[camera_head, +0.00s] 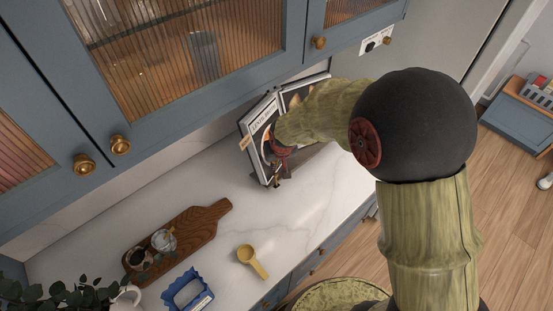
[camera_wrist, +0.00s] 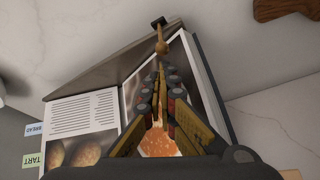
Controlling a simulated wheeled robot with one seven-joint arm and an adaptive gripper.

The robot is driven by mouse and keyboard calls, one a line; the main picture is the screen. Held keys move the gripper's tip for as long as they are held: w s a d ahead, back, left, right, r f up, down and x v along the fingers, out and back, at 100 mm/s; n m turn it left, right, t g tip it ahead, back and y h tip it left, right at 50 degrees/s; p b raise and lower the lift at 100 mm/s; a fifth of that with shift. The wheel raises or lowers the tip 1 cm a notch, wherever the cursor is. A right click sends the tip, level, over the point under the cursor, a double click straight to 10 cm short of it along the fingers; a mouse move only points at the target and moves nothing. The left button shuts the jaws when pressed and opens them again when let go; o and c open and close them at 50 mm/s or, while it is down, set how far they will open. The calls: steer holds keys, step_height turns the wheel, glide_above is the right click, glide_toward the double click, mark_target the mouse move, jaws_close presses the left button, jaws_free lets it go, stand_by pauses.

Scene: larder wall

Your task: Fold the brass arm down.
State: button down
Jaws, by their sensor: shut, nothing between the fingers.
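An open cookbook (camera_head: 262,118) leans on a stand on the marble counter. In the wrist view its text page (camera_wrist: 85,118) is on the left and a dark picture page on the right. The brass arm (camera_wrist: 162,46), a thin rod with a rounded knob, shows just beyond my fingertips, near a small black piece at the stand's edge. Small brass parts (camera_head: 276,180) show at the stand's foot in the head view. My gripper (camera_wrist: 168,72) is shut and empty in front of the book. Whether it touches the brass arm I cannot tell. My arm hides part of the book.
A wooden board (camera_head: 180,238) with small jars lies left on the counter. A yellow scoop (camera_head: 252,261) and a blue holder (camera_head: 187,290) are near the front edge. Blue wall cabinets (camera_head: 190,60) hang above. The counter between board and book is clear.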

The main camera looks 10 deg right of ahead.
steer(key=shift+w+f, duration=0.2)
steer(key=shift+f, duration=0.5)
steer(key=shift+s, duration=0.1)
steer(key=shift+s+d+r+b, duration=0.1)
steer(key=shift+s+d+b, duration=0.1)
steer(key=shift+b, duration=0.25)
